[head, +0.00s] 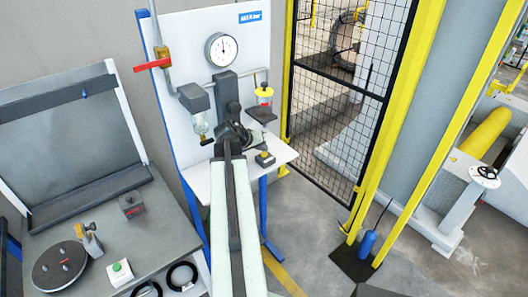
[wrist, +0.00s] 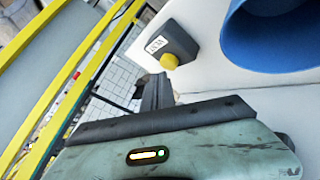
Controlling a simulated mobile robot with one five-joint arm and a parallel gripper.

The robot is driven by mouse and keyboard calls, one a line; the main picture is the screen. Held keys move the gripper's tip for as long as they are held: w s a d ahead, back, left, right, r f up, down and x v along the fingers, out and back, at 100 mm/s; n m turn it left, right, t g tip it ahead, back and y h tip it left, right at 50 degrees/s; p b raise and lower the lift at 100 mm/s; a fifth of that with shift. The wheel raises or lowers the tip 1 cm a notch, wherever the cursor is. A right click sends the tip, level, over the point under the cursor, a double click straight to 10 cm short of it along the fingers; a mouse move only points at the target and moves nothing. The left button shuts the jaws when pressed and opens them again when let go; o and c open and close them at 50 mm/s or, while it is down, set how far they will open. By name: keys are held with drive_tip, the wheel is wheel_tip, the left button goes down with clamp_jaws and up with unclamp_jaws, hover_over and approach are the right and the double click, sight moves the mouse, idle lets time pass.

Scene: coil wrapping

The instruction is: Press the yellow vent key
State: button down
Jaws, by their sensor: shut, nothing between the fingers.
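The yellow vent key (wrist: 169,61) is a round yellow button on a dark grey box (wrist: 172,42) with a white label, seen in the wrist view. In the head view the vent box (head: 265,159) sits on the white shelf, to the right of my gripper. My gripper (head: 232,136) is shut and empty over the shelf in the head view. In the wrist view my gripper's dark fingers (wrist: 158,88) end just below the yellow key in the picture. I cannot tell whether they touch it.
A white panel (head: 188,55) behind carries a gauge (head: 221,49), a red-handled valve (head: 153,65) and a yellow-topped unit (head: 264,93). A blue round part (wrist: 275,32) is close at right in the wrist view. A mesh fence (head: 340,100) stands right.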

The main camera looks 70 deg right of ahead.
sight(263, 154)
drive_tip(key=shift+r, duration=0.35)
wheel_tip(263, 154, up, 5)
drive_tip(key=p, duration=0.5)
drive_tip(key=shift+f, duration=0.1)
idle(0.6)
